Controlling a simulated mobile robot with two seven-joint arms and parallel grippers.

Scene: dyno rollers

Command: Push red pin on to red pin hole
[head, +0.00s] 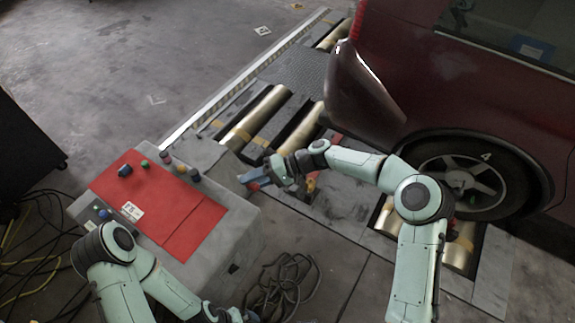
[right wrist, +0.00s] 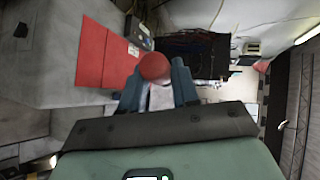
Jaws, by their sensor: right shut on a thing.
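The red pin (right wrist: 154,68) shows as a round red end between the fingers of my right gripper (right wrist: 157,88) in the right wrist view. The gripper is shut on it. In the head view my right gripper (head: 254,178) is in the air to the right of the grey console, near the rollers, and the pin is not clear there. I cannot make out a red pin hole in either view. My left gripper (head: 228,315) shows only partly at the bottom edge of the head view, and its fingers cannot be read.
The grey console (head: 235,240) has a red top panel (head: 165,205) with several coloured knobs (head: 181,168). Brass rollers (head: 255,115) lie in the floor frame behind. A dark red car (head: 460,85) stands at the right. Loose cables (head: 283,285) lie on the floor.

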